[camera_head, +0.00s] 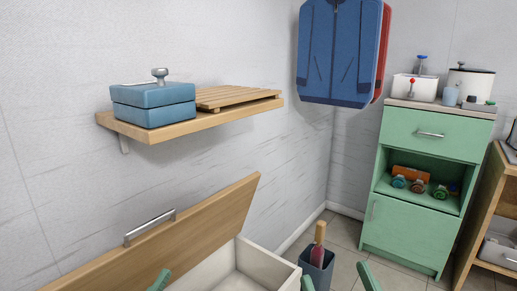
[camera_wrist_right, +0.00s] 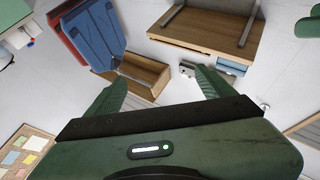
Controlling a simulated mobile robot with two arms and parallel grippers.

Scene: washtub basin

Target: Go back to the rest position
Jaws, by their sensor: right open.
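My right gripper (camera_head: 338,281) shows at the bottom edge of the head view as two green fingertips standing apart. In the right wrist view its two green fingers (camera_wrist_right: 157,88) are spread wide with nothing between them. One green fingertip of my left gripper (camera_head: 160,281) pokes up at the bottom, in front of the open chest; the rest is out of frame, so its opening does not show. A green part, likely of the left gripper, also shows at the top right of the wrist view.
A wooden chest lid (camera_head: 200,233) stands raised over a white interior (camera_head: 255,266). A wall shelf (camera_head: 190,127) holds a blue box (camera_head: 153,104) and a slatted board (camera_head: 225,97). A dark bin (camera_head: 317,268) stands on the floor beside the chest. A green cabinet (camera_head: 412,225) is at right.

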